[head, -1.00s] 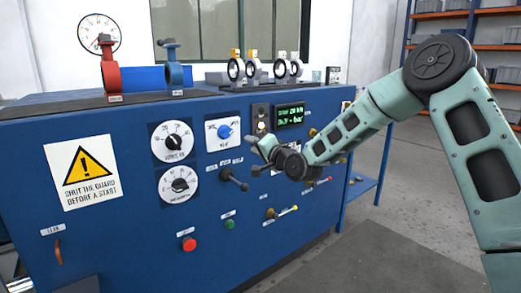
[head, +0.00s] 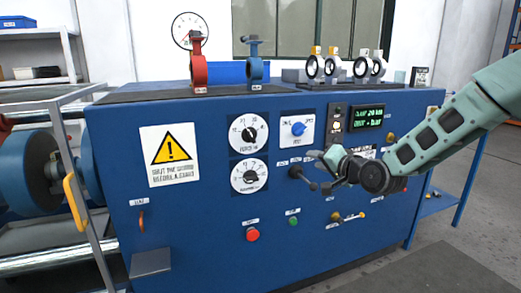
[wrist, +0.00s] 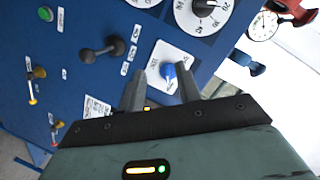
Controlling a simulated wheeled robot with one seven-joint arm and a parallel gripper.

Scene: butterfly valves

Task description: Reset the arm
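My arm (head: 445,133) reaches in from the right in the head view, in front of the blue control cabinet (head: 120,205). My gripper (head: 318,163) is near the panel, below the blue knob (head: 298,129) and beside a black lever (head: 296,172). In the wrist view my gripper (wrist: 160,92) has its two fingers apart with nothing held between them. The blue knob also shows in the wrist view (wrist: 169,73), beyond the fingertips. Whether a finger touches the panel cannot be told.
Red (head: 198,68) and blue (head: 256,68) valves and several white ring valves (head: 316,66) stand on the cabinet top. A red button (head: 253,234) and a green one (head: 293,221) are low on the panel. A railing with a yellow handle (head: 75,203) is at left. Floor at right is clear.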

